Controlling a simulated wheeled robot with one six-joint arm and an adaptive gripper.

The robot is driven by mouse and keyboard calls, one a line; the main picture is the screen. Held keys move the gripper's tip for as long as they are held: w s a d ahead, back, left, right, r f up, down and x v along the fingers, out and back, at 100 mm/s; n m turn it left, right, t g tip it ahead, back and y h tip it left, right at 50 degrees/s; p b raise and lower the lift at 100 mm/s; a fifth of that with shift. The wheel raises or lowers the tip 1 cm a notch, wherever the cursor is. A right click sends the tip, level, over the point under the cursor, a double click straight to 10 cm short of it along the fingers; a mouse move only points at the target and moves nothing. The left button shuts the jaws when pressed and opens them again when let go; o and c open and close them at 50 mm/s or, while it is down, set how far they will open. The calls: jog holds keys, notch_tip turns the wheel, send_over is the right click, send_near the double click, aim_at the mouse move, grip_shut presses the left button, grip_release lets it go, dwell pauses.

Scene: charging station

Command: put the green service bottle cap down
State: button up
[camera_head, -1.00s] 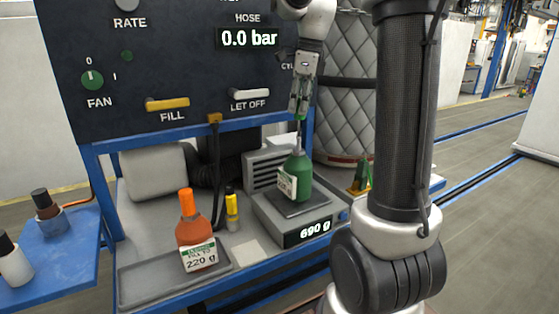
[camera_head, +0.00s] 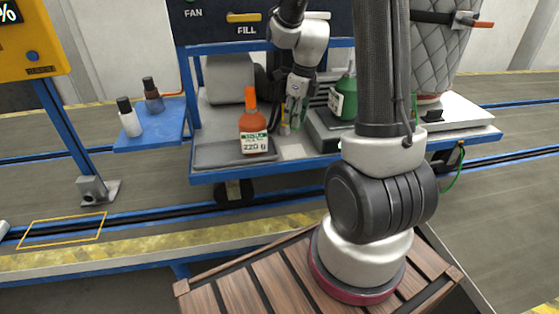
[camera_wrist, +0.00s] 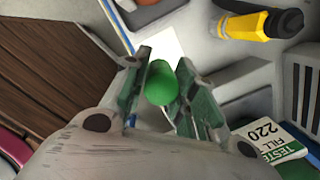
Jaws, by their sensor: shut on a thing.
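My gripper (camera_wrist: 160,95) is shut on the green cap (camera_wrist: 162,83), which sits between the two fingertips in the wrist view. In the head view my gripper (camera_head: 292,112) hangs low over the cart, left of the scale; the cap is too small to tell there. The green service bottle (camera_head: 345,100) stands upright on the scale to the right, partly behind my arm. A pale square pad (camera_head: 292,152) lies on the cart between the tray and the scale. It also shows beyond the cap in the wrist view (camera_wrist: 166,44), with a gap I cannot measure.
The scale (camera_head: 323,130) is to the right. A blue side shelf (camera_head: 160,138) holds two small bottles.

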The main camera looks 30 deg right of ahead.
jog(key=shift+w+d+f, duration=0.15)
jog(key=shift+w+d, duration=0.05)
jog(key=shift+w, duration=0.2)
notch_tip(320, 180, down, 10)
jog(key=shift+w+r, duration=0.1)
jog(key=shift+r, duration=0.1)
jog(key=o, duration=0.9)
jog(key=shift+f, duration=0.1)
jog(key=shift+c, duration=0.2)
